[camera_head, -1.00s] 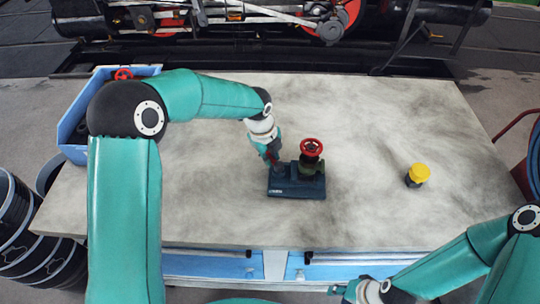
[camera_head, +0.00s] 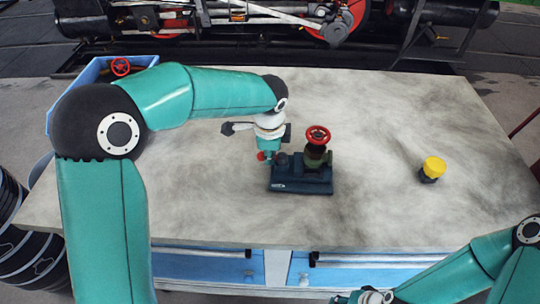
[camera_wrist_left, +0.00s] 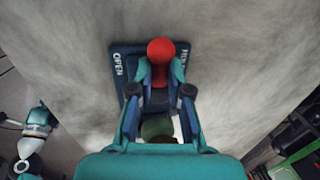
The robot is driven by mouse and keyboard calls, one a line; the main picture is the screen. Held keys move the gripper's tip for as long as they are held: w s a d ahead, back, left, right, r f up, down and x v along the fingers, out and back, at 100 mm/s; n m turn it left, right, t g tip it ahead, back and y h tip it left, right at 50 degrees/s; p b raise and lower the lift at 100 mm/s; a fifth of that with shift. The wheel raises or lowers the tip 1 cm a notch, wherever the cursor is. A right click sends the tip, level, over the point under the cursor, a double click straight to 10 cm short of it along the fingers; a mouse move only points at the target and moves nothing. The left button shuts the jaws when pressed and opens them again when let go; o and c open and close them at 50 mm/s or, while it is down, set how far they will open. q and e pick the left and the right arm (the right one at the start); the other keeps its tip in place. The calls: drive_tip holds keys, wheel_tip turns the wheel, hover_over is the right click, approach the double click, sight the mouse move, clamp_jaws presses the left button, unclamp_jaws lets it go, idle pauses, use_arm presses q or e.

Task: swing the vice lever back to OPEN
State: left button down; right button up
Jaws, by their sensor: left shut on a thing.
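The dark blue vice (camera_head: 302,187) stands on the grey table and holds a green valve body with a red handwheel (camera_head: 318,134). Its lever ends in a red knob (camera_head: 262,156), just left of the vice in the head view. My left gripper (camera_head: 266,150) is shut on the lever. In the left wrist view the red knob (camera_wrist_left: 161,48) shows between the fingertips of my left gripper (camera_wrist_left: 160,72). The OPEN label (camera_wrist_left: 118,65) is left of the knob; another label on the right is partly hidden. My right gripper (camera_head: 350,298) is at the bottom edge, its fingers unclear.
A yellow-topped part (camera_head: 433,166) stands on the table (camera_head: 380,120) to the right. A blue bin (camera_head: 88,75) at the back left holds another red handwheel (camera_head: 121,67). Most of the tabletop around the vice is clear. The steam tram's running gear lies behind.

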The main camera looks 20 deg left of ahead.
use_arm(q)
drive_tip(key=n, duration=0.1)
drive_tip(key=n+b, duration=0.1)
drive_tip(key=n, duration=0.1)
drive_tip(key=s+n, duration=0.1)
drive_tip(key=shift+d+n+y+b, duration=0.3)
drive_tip(key=shift+n+y+b, duration=0.1)
drive_tip(key=shift+s+d+n+g+y+b, duration=0.1)
drive_tip(key=shift+d+n+g, duration=0.1)
drive_tip(key=shift+n, duration=0.6)
drive_tip(key=shift+s+d+n+g+y+b, duration=0.1)
drive_tip(key=shift+s+d+n+g+b, duration=0.1)
drive_tip(key=shift+n, duration=0.6)
drive_tip(key=shift+s+d+n+g+y+b, duration=0.1)
drive_tip(key=shift+d+n+g, duration=0.1)
drive_tip(key=shift+n, duration=0.6)
drive_tip(key=c, duration=1.1)
unclamp_jaws()
drive_tip(key=shift+r, duration=0.1)
drive_tip(key=r, duration=0.3)
drive_tip(key=d+r, duration=0.1)
drive_tip(key=r, duration=0.3)
drive_tip(key=s+d+r, duration=0.1)
drive_tip(key=r, duration=0.3)
drive_tip(key=shift+r, duration=0.25)
